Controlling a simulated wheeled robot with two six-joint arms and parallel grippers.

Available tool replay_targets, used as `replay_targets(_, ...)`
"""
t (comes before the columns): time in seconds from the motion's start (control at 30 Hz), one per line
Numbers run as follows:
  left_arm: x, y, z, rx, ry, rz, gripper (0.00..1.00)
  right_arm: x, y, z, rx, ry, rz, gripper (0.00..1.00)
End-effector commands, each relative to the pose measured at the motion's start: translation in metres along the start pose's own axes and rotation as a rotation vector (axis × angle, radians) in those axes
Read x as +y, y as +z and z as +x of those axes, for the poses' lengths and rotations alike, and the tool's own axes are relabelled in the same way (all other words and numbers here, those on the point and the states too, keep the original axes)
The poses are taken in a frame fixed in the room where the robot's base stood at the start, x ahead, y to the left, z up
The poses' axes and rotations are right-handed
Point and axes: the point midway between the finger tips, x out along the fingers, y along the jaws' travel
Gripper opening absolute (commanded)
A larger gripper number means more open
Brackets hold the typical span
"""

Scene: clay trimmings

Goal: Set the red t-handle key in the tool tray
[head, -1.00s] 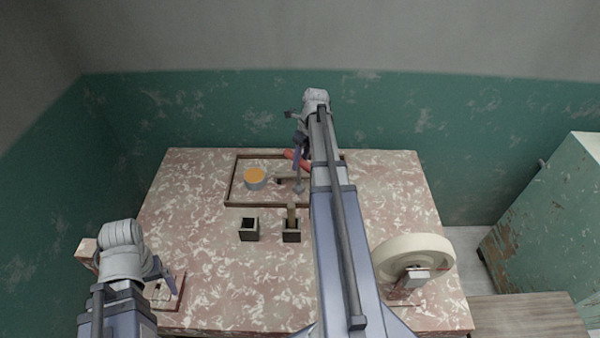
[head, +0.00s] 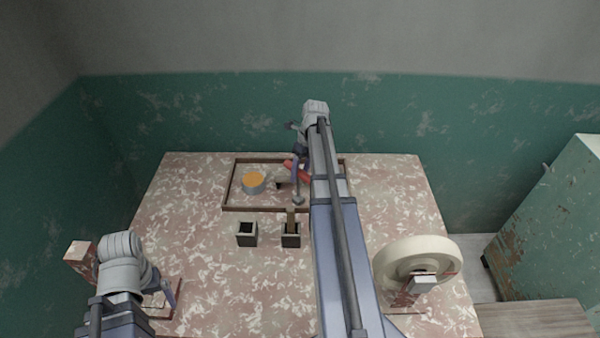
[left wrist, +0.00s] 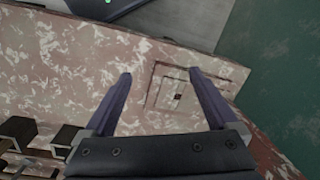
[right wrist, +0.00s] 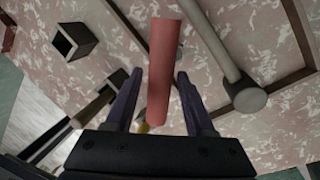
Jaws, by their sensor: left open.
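My right gripper (right wrist: 159,73) is shut on the red t-handle key (right wrist: 161,55). The red handle lies between its fingers. My left gripper (left wrist: 160,73) is open and empty over the front left of the table.
Two dark square holders (head: 246,235) (head: 291,241) stand before the tray. A cream wheel (head: 385,262) stands at right. A reddish block (head: 80,250) is at left. The table's middle front is clear.

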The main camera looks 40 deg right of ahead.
Motion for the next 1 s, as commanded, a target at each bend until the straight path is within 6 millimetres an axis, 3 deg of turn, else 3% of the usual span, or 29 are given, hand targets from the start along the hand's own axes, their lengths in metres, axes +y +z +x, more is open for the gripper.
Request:
replay_targets(0.37,0.0,0.0,-0.001,0.0,0.0,0.0,0.93,0.0,0.0,-0.001,0.0,0.0,0.0,0.64)
replay_targets(0.57,-0.001,0.001,-0.011,0.0,0.0,0.0,0.93,0.001,0.0,-0.011,0.0,0.0,0.0,0.64)
replay_targets(1.0,-0.007,0.004,-0.071,0.0,0.0,0.0,0.93,0.002,0.001,-0.073,0.0,0.0,0.001,0.64)
